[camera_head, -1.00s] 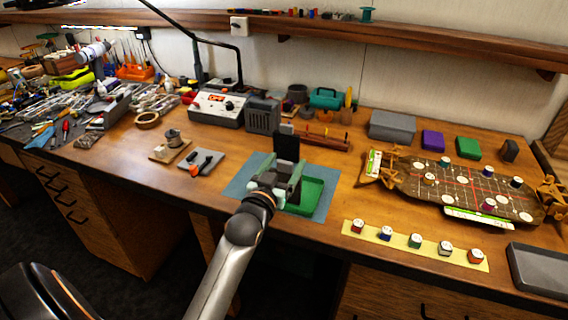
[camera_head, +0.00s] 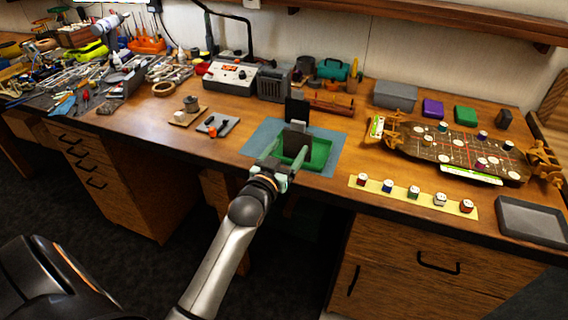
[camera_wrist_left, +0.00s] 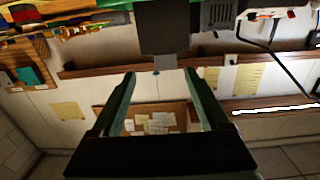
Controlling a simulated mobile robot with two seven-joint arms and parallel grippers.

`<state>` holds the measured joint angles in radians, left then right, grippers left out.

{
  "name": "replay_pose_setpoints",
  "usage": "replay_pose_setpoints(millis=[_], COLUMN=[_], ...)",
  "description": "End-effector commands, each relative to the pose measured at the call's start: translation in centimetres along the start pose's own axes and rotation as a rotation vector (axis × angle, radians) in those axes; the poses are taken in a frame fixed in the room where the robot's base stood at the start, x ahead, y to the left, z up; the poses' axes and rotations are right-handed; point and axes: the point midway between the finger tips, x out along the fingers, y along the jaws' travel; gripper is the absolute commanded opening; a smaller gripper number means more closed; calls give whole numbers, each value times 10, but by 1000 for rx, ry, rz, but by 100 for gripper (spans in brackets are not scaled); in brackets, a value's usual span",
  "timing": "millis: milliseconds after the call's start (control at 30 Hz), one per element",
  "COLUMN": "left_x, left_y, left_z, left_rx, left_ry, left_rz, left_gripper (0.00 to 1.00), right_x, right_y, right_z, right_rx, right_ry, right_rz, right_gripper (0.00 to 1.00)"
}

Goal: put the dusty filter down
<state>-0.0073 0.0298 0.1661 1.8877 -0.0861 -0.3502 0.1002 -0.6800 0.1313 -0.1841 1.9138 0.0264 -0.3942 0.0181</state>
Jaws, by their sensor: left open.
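A grey-brown flat panel, apparently the dusty filter (camera_head: 297,141), stands upright in or at the green tray (camera_head: 318,153) on the blue mat (camera_head: 256,138). Its lower part is partly hidden by my gripper. A black upright panel (camera_head: 297,109) stands just behind it. My left gripper (camera_head: 284,163) is open at the tray's front side. In the left wrist view, its two fingers (camera_wrist_left: 160,85) are spread with nothing between them, and a dark panel (camera_wrist_left: 162,28) is beyond the tips. My right gripper is not in view.
Left of the mat are a small grey pad with tools (camera_head: 217,127) and a wooden block stand (camera_head: 187,113). To the right are a yellow strip of small pots (camera_head: 413,192), a board with pieces (camera_head: 455,150) and a grey tray (camera_head: 532,221). The front table edge is close to my arm.

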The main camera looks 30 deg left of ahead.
Motion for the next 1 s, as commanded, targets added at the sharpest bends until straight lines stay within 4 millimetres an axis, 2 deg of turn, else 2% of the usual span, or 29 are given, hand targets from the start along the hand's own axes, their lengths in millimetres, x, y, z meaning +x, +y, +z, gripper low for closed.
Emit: replay_pose_setpoints(millis=[33, 67, 167, 200, 267, 300, 433, 500, 633, 1000], left_x=[-11, -19, -60, -82, -117, -141, -215, -245, -275, -279], left_y=[8, 14, 39, 49, 63, 72, 94, 102, 109, 110], left_z=[25, 40, 104, 131, 168, 189, 241, 257, 271, 273], left_rx=[15, 24, 58, 69, 84, 90, 97, 97, 94, 94], left_ry=[-50, -82, -219, -280, -371, -428, -584, -643, -700, -706], left_rz=[24, 43, 121, 157, 208, 242, 333, 368, 401, 404], left_gripper=[79, 79, 79, 79, 79, 79, 79, 79, 79, 79], right_x=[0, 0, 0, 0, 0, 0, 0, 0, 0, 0], right_y=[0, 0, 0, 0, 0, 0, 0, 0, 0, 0], right_z=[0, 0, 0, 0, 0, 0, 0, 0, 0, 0], right_rx=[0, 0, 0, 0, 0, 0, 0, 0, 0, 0], right_ry=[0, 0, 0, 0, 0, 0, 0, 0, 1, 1], right_rz=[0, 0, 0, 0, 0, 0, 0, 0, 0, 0], right_gripper=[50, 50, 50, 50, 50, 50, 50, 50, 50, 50])
